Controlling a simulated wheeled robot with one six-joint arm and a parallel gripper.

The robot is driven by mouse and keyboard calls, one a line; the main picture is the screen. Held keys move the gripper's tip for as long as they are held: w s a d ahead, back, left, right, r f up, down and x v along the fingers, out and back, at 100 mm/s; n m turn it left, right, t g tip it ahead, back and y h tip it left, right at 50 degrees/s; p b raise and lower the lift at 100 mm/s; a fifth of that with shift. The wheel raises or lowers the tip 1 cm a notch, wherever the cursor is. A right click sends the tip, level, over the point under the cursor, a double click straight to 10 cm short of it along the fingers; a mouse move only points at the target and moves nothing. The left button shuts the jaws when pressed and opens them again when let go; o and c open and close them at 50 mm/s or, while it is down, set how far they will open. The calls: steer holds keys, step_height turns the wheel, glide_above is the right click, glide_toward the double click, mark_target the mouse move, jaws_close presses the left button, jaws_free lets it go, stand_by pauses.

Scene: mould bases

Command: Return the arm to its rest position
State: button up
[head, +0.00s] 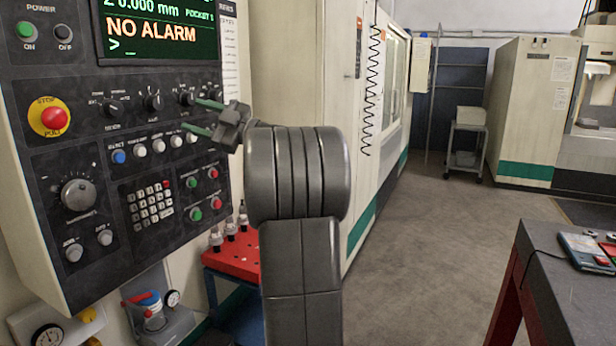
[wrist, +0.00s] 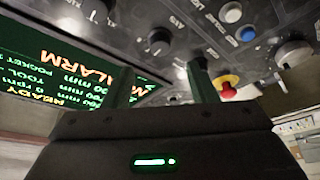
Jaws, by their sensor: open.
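My gripper (head: 198,117) is raised in front of the machine's control panel (head: 112,185) in the head view, with its two green-tipped fingers pointing left at the panel. The fingers are apart with nothing between them. My dark grey arm stands upright in the middle of the head view and hides part of what is behind it. In the wrist view my gripper (wrist: 163,88) shows two separated fingers, with panel knobs and the lit screen (wrist: 70,75) beyond. I cannot tell whether a fingertip touches the panel.
The red emergency stop button (head: 52,117) sits at the panel's left. A red tray (head: 232,262) with tool holders stands below the panel, behind my arm. A dark table (head: 560,300) is at the right. Open floor (head: 440,250) lies between. A cart (head: 467,140) stands farther back.

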mark_target(160, 105)
steer(key=p+x, duration=0.2)
steer(key=x, duration=0.7)
